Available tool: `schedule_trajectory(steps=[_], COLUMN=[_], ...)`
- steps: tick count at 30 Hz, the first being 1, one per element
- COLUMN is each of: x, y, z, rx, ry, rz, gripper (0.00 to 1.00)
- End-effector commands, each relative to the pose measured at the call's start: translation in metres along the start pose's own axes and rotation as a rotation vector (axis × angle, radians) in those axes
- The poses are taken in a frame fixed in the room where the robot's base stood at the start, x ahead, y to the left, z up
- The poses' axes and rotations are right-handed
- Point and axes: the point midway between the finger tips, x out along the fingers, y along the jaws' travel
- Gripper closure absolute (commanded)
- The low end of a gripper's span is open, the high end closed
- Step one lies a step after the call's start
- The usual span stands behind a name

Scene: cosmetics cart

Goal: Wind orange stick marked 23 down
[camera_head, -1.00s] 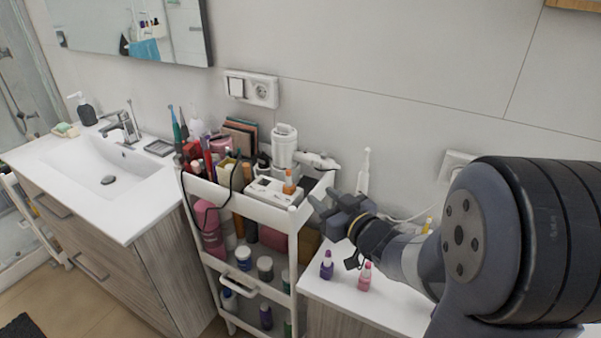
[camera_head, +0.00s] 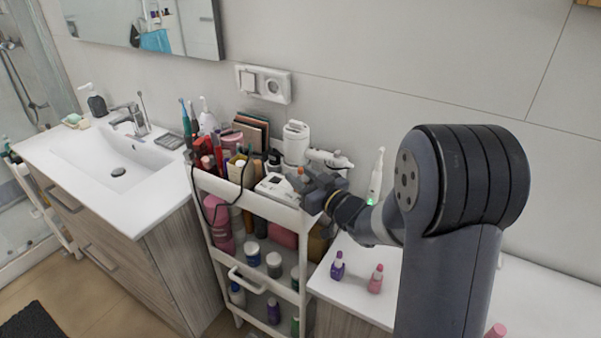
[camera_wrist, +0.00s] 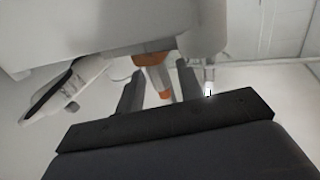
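In the wrist view my gripper (camera_wrist: 159,72) is open. Its two dark fingers stand on either side of the stick, with gaps visible. The mark 23 cannot be read. The stick's lower part is hidden in the head view.
The white cart (camera_head: 262,207) holds crowded cosmetics on its top tray. A white box (camera_head: 279,188) and a white device (camera_head: 295,143) stand close to my gripper. Purple (camera_head: 338,266) and pink (camera_head: 375,279) bottles stand on the white counter (camera_head: 352,291) to the right.

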Motion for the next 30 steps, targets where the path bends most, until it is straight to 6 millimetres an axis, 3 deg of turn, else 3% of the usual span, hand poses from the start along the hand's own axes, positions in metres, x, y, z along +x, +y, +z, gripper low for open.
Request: schedule_trajectory(steps=[11,24,30], x=[0.0070,0.0067,0.0067], y=[0.0002,0.0002,0.0000], z=[0.0003,0.0002,0.0005], rx=[0.000,0.000,0.000], ry=[0.000,0.000,0.000], rz=[0.001,0.001,0.003], gripper=[0.65,1.00,1.00])
